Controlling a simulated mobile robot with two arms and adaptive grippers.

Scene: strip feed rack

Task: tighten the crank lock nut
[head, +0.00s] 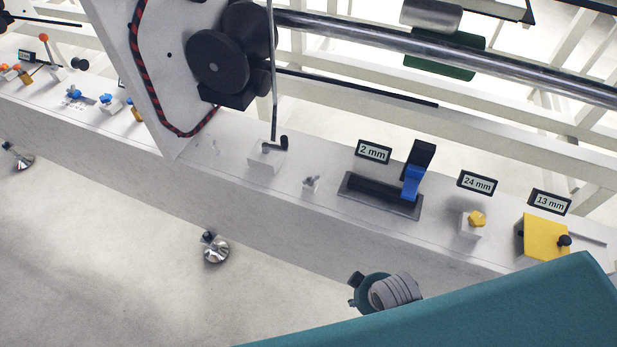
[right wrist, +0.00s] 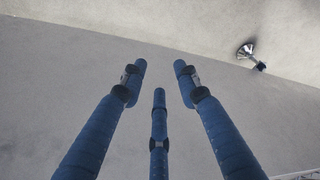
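A thin upright rod with a small black handle (head: 281,143) at its foot stands by a white block on the pale rail in the head view. Just right of it is a small grey wing-shaped fastener (head: 311,182). A yellow hex nut (head: 476,218) sits on a white block under a 24 mm label. I cannot tell which of these is the crank lock nut. In the right wrist view my right gripper (right wrist: 159,80) has its three blue fingers spread apart with nothing between them. My left gripper is not in view.
A blue-levered clamp (head: 411,180) stands by a 2 mm label. A yellow plate (head: 545,238) with a black knob is at right. Black wheels (head: 222,60) and a steel bar (head: 450,52) lie behind. A chrome foot (right wrist: 247,52) shows in the right wrist view.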

